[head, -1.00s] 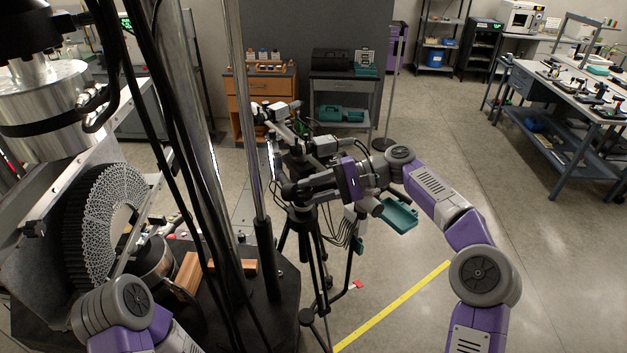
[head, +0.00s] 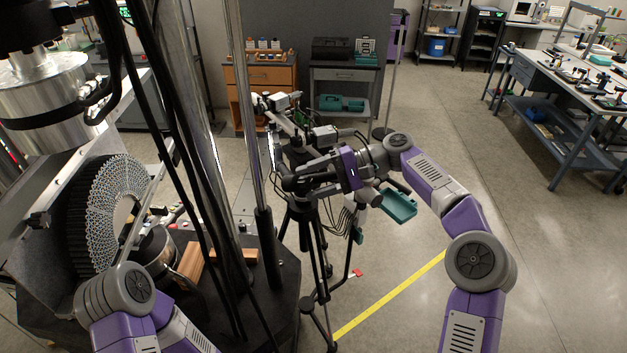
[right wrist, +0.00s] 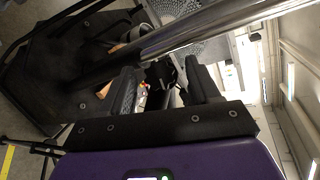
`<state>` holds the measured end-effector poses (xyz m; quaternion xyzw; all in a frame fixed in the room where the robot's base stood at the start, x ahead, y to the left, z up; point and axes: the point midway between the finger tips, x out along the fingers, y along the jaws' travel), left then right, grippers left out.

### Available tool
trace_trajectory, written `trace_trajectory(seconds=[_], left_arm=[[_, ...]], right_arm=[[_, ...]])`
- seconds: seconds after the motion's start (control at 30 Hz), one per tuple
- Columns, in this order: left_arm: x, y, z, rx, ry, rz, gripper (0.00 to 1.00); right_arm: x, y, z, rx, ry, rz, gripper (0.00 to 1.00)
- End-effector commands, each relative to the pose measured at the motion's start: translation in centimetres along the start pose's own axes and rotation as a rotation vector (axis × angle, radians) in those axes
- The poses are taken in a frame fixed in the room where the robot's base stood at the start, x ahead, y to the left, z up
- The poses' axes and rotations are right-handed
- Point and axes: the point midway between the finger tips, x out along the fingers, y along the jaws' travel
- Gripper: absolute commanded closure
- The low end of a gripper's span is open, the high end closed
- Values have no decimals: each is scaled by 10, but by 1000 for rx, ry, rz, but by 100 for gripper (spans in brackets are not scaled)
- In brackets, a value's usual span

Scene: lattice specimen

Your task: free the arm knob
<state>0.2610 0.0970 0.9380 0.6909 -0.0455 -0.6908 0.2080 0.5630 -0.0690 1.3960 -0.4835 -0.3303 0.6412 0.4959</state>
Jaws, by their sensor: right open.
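A tripod (head: 302,225) with a camera rig on its top stands right of the test machine's steel column. My right gripper (head: 288,178) reaches to the rig's head from the right. In the right wrist view the jaws (right wrist: 165,88) are spread, with a small dark part (right wrist: 164,76) between or just beyond them. I cannot tell whether this part is the arm knob, or whether the fingers touch it. In the head view the gripper and rig overlap and hide the knob. My left arm shows at the lower left, but its gripper is not seen.
The polished column (head: 253,130) and hanging black cables stand close left of the rig. A round lattice specimen (head: 108,210) sits in the machine at the left. A teal tray (head: 398,205) hangs beside the tripod. Open floor with a yellow line (head: 390,295) lies to the right.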

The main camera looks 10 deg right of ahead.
Motion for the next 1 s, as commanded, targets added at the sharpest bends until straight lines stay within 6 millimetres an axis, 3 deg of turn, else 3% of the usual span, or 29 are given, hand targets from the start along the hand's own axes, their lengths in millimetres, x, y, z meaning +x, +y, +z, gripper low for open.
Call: trace_trajectory(seconds=[0.23,0.63,1.0], left_arm=[[0,0,0,0,0,0,57],[-2,1,0,0,0,0,57],[-3,1,0,0,0,0,57]], right_arm=[[-8,0,-1,0,3,-1,39],[-68,0,0,1,2,-1,39],[-76,0,0,0,0,0,39]])
